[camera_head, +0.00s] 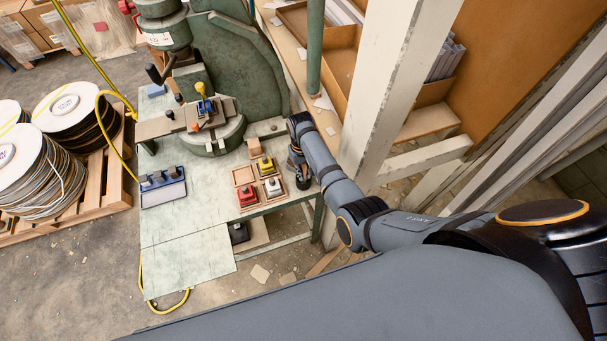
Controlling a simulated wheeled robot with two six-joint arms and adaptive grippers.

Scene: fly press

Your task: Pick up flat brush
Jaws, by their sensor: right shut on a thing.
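My right gripper (300,179) is at the right end of the green workbench, just right of the small wooden trays. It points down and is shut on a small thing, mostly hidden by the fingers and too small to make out. I cannot tell a flat brush for certain anywhere in view. A brown wooden block (254,146) stands at the back of the trays, left of the gripper. My left gripper is not in view.
Wooden trays hold a red piece (247,194), a yellow piece (265,165) and a white piece (272,186). A blue tool rack (163,188) is at the bench's left. The green press (240,65) stands behind. The bench's front left is clear.

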